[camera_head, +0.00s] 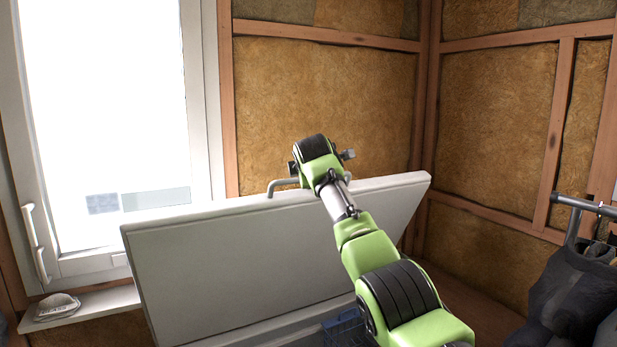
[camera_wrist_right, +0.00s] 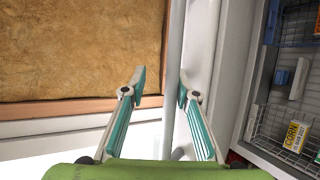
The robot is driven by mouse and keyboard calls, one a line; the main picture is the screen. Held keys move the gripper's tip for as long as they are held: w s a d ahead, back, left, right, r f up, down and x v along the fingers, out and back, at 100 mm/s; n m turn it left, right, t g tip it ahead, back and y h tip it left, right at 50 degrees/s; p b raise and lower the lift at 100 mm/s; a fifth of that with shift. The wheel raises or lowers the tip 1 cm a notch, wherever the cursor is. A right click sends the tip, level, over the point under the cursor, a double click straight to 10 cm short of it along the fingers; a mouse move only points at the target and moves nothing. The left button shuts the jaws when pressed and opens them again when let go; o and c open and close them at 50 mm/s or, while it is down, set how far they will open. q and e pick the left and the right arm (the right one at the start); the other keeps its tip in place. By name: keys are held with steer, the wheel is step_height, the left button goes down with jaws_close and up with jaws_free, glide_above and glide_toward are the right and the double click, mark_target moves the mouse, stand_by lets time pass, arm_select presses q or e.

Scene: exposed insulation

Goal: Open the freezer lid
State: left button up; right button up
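In the right wrist view, the handle bar (camera_wrist_right: 174,60) runs between the two fingers of my right gripper (camera_wrist_right: 161,84). The fingers are apart, with a gap between the left fingertip and the bar. My left gripper is not in view.
Wire baskets (camera_wrist_right: 260,122) with packages show inside the freezer; a blue basket (camera_head: 345,328) shows below the lid. A window (camera_head: 110,120) is at the left, with a sill holding a small grey object (camera_head: 57,307). Dark clothes (camera_head: 575,290) hang at the right. Insulated walls stand behind.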

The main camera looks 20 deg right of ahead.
steer(key=shift+s, duration=0.25)
steer(key=v, duration=1.2)
steer(key=shift+w, duration=0.15)
stand_by(0.3)
